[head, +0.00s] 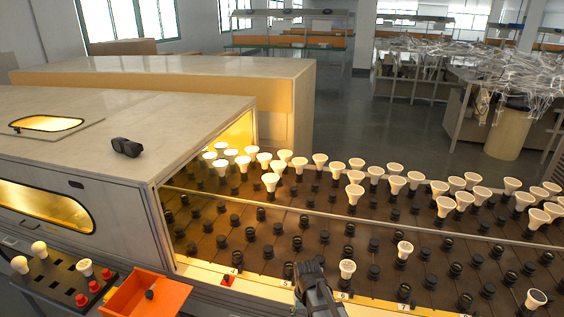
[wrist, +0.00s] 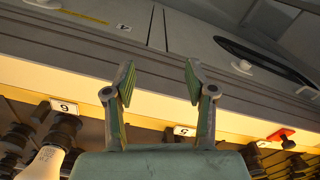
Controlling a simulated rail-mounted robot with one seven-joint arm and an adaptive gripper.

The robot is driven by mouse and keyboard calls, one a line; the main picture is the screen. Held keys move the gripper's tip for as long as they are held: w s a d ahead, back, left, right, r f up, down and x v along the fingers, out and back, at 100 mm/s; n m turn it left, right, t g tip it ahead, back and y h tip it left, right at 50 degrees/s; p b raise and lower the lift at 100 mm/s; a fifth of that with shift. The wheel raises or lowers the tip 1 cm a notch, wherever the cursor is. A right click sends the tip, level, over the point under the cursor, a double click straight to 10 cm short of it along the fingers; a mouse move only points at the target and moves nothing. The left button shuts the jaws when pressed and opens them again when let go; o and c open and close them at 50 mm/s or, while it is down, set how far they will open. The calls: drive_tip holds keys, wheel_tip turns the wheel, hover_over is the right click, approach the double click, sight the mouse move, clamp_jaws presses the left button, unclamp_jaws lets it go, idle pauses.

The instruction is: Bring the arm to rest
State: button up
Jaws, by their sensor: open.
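My gripper (head: 311,268) is at the front edge of the bulb rack (head: 262,262), between the tags 5 and 6 in the head view. In the wrist view my gripper (wrist: 160,80) shows two fingers spread apart with nothing between them. The tag 6 (wrist: 64,107) and the tag 5 (wrist: 185,131) appear upside down beyond the fingers. A white bulb (wrist: 42,162) stands at the lower left of the wrist view, apart from the fingers.
Black sockets fill the rack, with many white bulbs towards the back and right. A lit oven-like cabinet (head: 110,135) stands at left with dark glasses (head: 127,147) on top. An orange bin (head: 146,295) and a black holder (head: 62,284) with bulbs and red caps sit at front left.

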drive_tip(key=s+d+f+m, duration=0.1)
drive_tip(key=s+d+f, duration=0.1)
drive_tip(key=s+d, duration=0.7)
drive_tip(key=s+f+g, duration=0.3)
drive_tip(key=s+f, duration=0.6)
drive_tip(key=s, duration=0.5)
drive_tip(key=s+f+g, duration=0.3)
drive_tip(key=s+f, duration=0.7)
drive_tip(key=s, duration=0.4)
drive_tip(key=shift+s+d+g+b, duration=0.15)
drive_tip(key=shift+d+g+b, duration=0.2)
drive_tip(key=shift+g, duration=0.05)
